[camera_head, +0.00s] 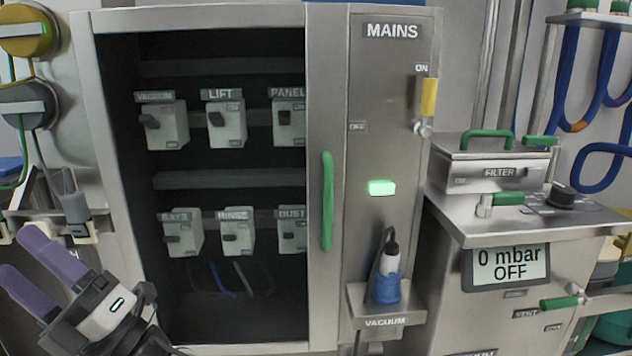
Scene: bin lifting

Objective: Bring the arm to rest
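My gripper (22,256) is at the lower left of the head view. Its two purple fingers point up and to the left, with a clear gap between them and nothing held. The white and black gripper body (105,315) is below them, with a small lit green mark. The rest of my arm is mostly out of view at the bottom edge. The gripper appears in front of the panel left of the open cabinet; I cannot tell whether it touches anything.
An open cabinet (87,120) holds two rows of labelled switches. A MAINS panel (376,140) has a yellow handle (429,97) at ON and a lit green lamp (382,187). A blue plug (385,287) sits below. Right, a unit's display (508,265) reads "0 mbar OFF".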

